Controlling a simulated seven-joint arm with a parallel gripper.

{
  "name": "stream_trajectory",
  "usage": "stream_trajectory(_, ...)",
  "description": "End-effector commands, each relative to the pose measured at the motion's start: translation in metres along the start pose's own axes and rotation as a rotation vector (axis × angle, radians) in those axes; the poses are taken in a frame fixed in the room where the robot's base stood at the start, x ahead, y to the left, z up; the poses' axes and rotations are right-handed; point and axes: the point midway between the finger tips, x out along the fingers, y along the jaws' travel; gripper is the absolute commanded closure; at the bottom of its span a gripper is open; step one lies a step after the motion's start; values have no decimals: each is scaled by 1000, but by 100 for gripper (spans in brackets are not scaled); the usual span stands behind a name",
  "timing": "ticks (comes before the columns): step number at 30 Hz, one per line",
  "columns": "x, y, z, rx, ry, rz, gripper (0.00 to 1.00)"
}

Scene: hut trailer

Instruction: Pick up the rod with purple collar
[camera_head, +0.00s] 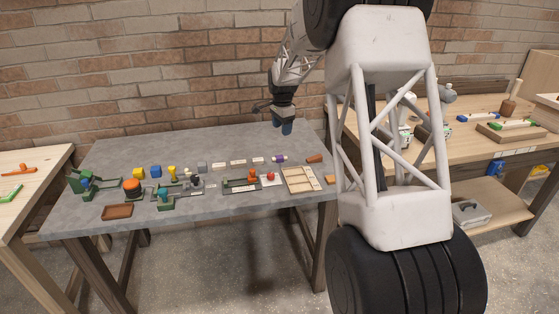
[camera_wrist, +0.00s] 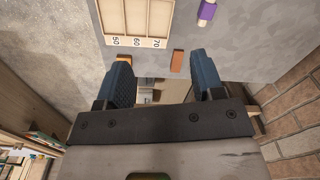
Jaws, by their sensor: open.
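The rod with purple collar (camera_head: 279,159) lies on the grey table toward its back right part. In the wrist view the purple collar (camera_wrist: 207,12) is at the top edge, and part of the rod is cut off by the frame. My gripper (camera_head: 285,129) is above the back right of the table, apart from the rod. In the wrist view my gripper (camera_wrist: 159,62) has its two dark blue fingers spread with nothing held between them. The rod is beyond the right fingertip in that view.
A wooden tray (camera_head: 288,179) marked 50, 60, 70 in the wrist view (camera_wrist: 112,40) stands near the rod. A brown-orange block (camera_head: 315,158) lies right of the rod, also in the wrist view (camera_wrist: 177,61). Several small parts fill the table's middle; a brick wall (camera_head: 140,75) is behind.

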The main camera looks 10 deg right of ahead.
Motion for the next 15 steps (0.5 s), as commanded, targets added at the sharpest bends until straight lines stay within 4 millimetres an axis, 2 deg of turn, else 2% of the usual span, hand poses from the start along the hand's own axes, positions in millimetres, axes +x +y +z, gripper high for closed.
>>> stream_trajectory(1,12,-9,-5,20,-2,5,38)
stream_trajectory(15,101,-79,-40,226,-10,35,38)
